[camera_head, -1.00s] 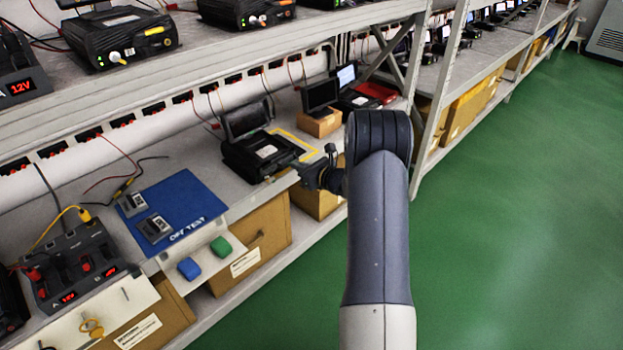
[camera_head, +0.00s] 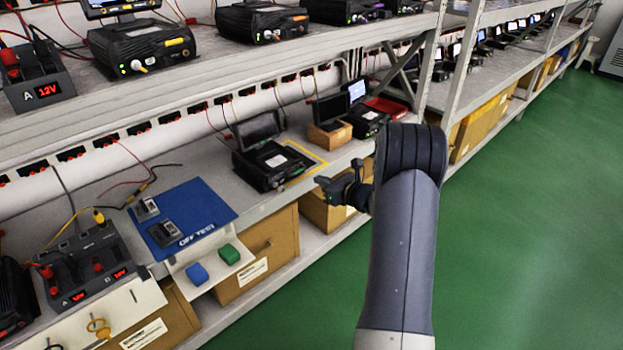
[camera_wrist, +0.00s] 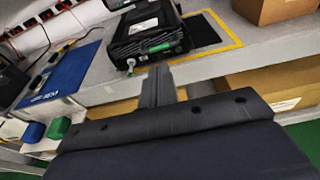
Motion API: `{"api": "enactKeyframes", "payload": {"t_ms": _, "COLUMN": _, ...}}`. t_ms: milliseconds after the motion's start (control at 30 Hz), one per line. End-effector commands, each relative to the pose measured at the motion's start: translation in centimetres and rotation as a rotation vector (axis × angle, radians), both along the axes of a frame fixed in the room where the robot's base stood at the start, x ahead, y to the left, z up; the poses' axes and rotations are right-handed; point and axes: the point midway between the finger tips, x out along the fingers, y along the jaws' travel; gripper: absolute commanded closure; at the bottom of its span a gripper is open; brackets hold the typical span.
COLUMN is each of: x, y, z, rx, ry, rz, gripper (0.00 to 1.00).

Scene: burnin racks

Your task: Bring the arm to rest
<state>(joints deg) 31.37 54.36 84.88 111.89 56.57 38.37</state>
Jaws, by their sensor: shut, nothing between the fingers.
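My gripper (camera_head: 322,187) is in front of the shelf's front edge in the head view, to the right of a black device with a raised screen (camera_head: 264,167). It is shut and empty, and apart from the device. In the wrist view my gripper (camera_wrist: 158,72) points toward that black device (camera_wrist: 148,33), which has a green label on its front. My arm reaches up from the bottom of the head view, bends at the elbow and hides part of the shelving behind it.
A blue mat (camera_head: 182,218) with two small grey devices lies on the shelf at left. A blue block (camera_head: 197,273) and a green block (camera_head: 228,253) sit on a white ledge. Cardboard boxes (camera_head: 272,245) stand below. The green floor (camera_head: 530,230) at right is clear.

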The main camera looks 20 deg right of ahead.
Motion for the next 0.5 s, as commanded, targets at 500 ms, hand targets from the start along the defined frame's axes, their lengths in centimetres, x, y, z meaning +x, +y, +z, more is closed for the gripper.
{"api": "enactKeyframes", "payload": {"t_ms": 500, "x": -6.0, "y": -2.3, "z": 1.3, "rx": 0.0, "ry": 0.002, "rz": 0.0, "gripper": 1.0}}
